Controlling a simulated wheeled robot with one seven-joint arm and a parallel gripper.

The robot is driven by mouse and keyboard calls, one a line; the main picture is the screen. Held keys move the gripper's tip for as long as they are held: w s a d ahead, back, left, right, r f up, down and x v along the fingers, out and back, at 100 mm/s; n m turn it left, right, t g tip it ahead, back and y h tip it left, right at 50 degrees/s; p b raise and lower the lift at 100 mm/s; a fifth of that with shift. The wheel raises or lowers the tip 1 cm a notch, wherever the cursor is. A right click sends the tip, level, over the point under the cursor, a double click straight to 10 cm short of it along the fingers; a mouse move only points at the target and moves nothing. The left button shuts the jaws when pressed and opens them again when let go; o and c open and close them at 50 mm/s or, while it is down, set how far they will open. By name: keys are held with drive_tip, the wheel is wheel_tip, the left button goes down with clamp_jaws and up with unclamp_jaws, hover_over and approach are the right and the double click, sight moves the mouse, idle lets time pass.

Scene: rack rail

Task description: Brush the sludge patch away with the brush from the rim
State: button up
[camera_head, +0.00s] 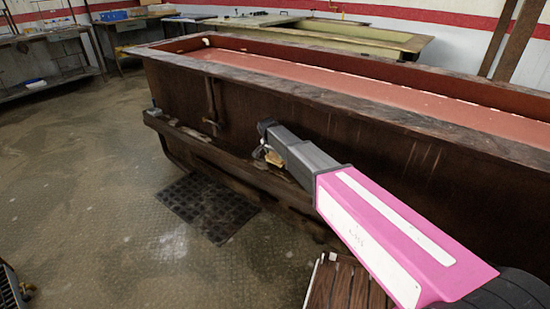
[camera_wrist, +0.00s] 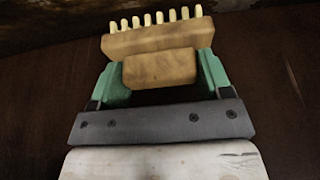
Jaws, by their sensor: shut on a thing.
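My gripper (camera_wrist: 160,72) has green fingers shut on the wooden block of the brush (camera_wrist: 155,40). The brush's pale bristles point away from my gripper, towards the top of the wrist view. In the head view my gripper (camera_head: 268,132) is low beside the outer side wall of the long brown tank (camera_head: 330,130), below its rim (camera_head: 300,88). Only a small tan part of the brush (camera_head: 272,157) shows there. I cannot make out a distinct sludge patch; the brown surface behind the brush is dark and mottled at the top of the wrist view.
A ledge (camera_head: 205,148) runs along the tank's lower side. A dark grate (camera_head: 205,207) lies on the floor beside it. A slatted wooden thing (camera_head: 345,285) stands at the bottom. Benches (camera_head: 50,40) line the back left. The floor at left is open.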

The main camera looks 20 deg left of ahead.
drive_tip(key=shift+r, duration=0.25)
drive_tip(key=shift+r, duration=1.4)
